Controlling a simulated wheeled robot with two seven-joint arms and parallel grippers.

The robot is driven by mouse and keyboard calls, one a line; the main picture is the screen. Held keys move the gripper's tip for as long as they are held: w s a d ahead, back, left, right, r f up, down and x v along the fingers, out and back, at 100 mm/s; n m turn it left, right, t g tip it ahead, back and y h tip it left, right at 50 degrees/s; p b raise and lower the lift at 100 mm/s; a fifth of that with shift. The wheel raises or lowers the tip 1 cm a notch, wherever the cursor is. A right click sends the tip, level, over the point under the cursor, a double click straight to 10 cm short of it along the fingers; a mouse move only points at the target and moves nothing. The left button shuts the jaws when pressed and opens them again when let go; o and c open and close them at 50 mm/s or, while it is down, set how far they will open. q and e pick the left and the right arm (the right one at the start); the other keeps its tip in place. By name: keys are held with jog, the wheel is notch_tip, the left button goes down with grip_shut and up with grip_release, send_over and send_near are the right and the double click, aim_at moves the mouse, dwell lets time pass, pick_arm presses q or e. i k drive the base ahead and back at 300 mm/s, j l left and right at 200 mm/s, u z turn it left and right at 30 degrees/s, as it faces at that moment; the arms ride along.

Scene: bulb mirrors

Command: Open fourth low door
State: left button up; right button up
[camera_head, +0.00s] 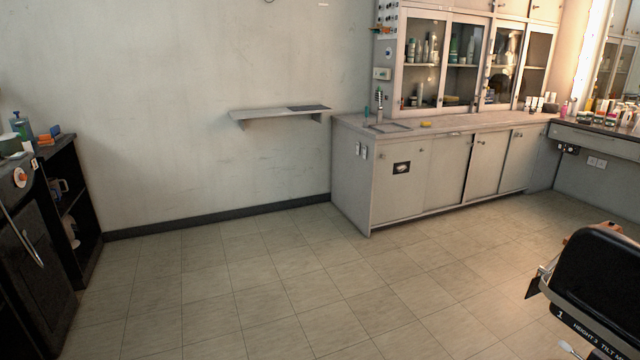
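A long pale cabinet (382,219) stands against the back wall at the right. Its low front has a row of doors with small dark knobs. The leftmost low door (400,195) bears a dark plate. The second low door (448,175) and third low door (487,163) follow to the right. The fourth low door (518,160) is at the right end of the row, near the vanity. All the low doors look shut. Neither of my grippers is in view.
The tiled floor (270,270) is clear in front of the cabinet. A black chair (600,285) stands at the lower right. A vanity counter (600,145) adjoins the cabinet at the right. A dark shelf unit (75,205) is at the left, and a wall shelf (265,114) is mid-wall.

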aim_at(401, 169)
jog(key=i+z, duration=0.15)
jog(key=i, duration=0.6)
jog(key=i+j+z, duration=0.15)
jog(key=i, duration=0.55)
jog(key=i+l, duration=0.2)
jog(key=i, duration=0.85)
jog(key=i+l+z, duration=0.1)
jog(key=i+l, duration=0.15)
jog(key=i, duration=0.8)
jog(key=i+l, duration=0.1)
jog(key=i, duration=0.95)
